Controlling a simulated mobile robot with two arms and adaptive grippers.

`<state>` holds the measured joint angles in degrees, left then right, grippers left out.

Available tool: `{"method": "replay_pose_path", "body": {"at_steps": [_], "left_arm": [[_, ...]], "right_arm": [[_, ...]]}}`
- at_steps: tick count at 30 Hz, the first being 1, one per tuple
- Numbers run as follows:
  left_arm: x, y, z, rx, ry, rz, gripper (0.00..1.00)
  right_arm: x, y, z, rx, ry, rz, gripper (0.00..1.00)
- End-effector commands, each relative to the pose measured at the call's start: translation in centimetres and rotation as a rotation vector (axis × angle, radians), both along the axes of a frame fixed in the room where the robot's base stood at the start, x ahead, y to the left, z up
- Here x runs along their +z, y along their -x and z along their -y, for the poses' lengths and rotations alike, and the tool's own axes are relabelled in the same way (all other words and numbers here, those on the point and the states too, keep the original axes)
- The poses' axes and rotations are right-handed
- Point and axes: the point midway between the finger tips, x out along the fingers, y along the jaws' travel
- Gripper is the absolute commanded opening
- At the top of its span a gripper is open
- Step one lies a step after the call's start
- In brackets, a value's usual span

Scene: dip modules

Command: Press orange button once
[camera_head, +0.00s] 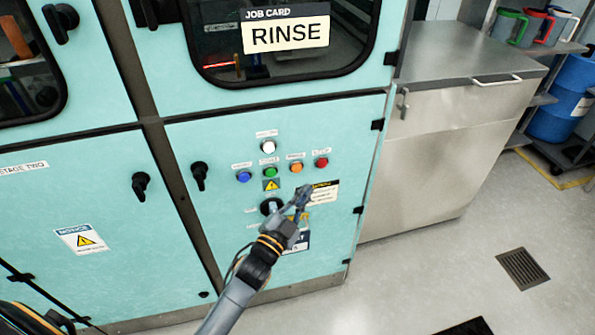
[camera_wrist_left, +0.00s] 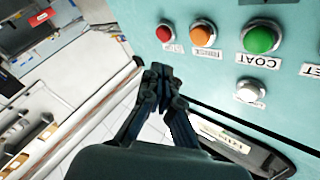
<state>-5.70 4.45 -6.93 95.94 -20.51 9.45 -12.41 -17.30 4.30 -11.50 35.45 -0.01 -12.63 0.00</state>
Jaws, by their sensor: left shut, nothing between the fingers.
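The orange button (camera_head: 296,168) is on the teal cabinet's front panel (camera_head: 345,125), between the green button (camera_head: 270,172) and the red button (camera_head: 321,162). My left gripper (camera_head: 304,190) is shut and empty, in front of the panel, appearing just below the orange button in the head view. In the left wrist view the orange button (camera_wrist_left: 202,35) is above and right of the shut fingertips (camera_wrist_left: 160,72). The fingertips show apart from the button there; the exact distance to the panel is hard to tell. My right gripper is not in view.
A blue button (camera_head: 244,176) and a white button (camera_head: 268,147) are also on the panel. A black rotary knob (camera_head: 270,207) sits below, partly beside my gripper. A job card reading RINSE (camera_head: 290,35) hangs above. A steel counter (camera_head: 455,100) stands at right.

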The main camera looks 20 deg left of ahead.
Motion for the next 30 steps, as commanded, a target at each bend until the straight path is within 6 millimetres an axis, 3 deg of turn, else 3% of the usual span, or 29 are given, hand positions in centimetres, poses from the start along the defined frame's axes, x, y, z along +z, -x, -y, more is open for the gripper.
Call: {"method": "replay_pose_path", "body": {"at_steps": [6,12,30], "left_arm": [[-0.1,-2.5,-1.7,0.000,-0.002,0.000,0.00],[0.0,-3.7,-2.5,0.000,0.000,0.000,0.00],[0.0,-3.9,-2.7,0.000,0.001,-0.001,0.00]], "right_arm": [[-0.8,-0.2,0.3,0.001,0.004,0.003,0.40],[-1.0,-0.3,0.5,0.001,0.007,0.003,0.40],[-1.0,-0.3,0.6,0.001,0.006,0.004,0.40]]}}
